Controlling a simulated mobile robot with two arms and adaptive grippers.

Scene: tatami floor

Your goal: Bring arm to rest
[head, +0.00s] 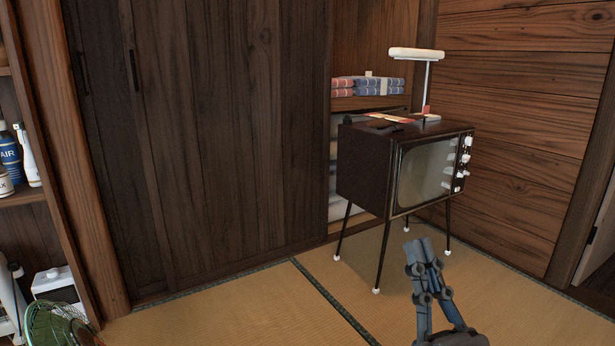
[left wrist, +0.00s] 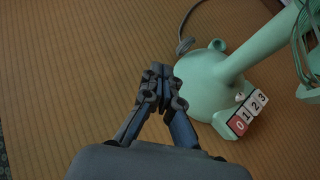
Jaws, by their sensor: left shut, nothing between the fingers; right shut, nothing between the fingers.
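My right gripper (head: 420,248) shows in the lower right of the head view, pointing up in the picture, in front of the television's legs. Its fingers are shut with nothing between them. My left gripper (left wrist: 160,72) shows in the left wrist view, with its fingertips together and empty. It appears over the tatami floor, beside the pale green base of a fan (left wrist: 205,85). Whether it touches the base cannot be told. The left gripper does not show in the head view.
A brown television (head: 362,170) on thin legs stands on the tatami (head: 230,312), with a lamp (head: 416,54) on top. Dark sliding doors (head: 215,120) stand behind. A shelf with bottles (head: 10,155) is at left. A green fan cage (head: 55,325) shows lower left. Open tatami lies in the middle.

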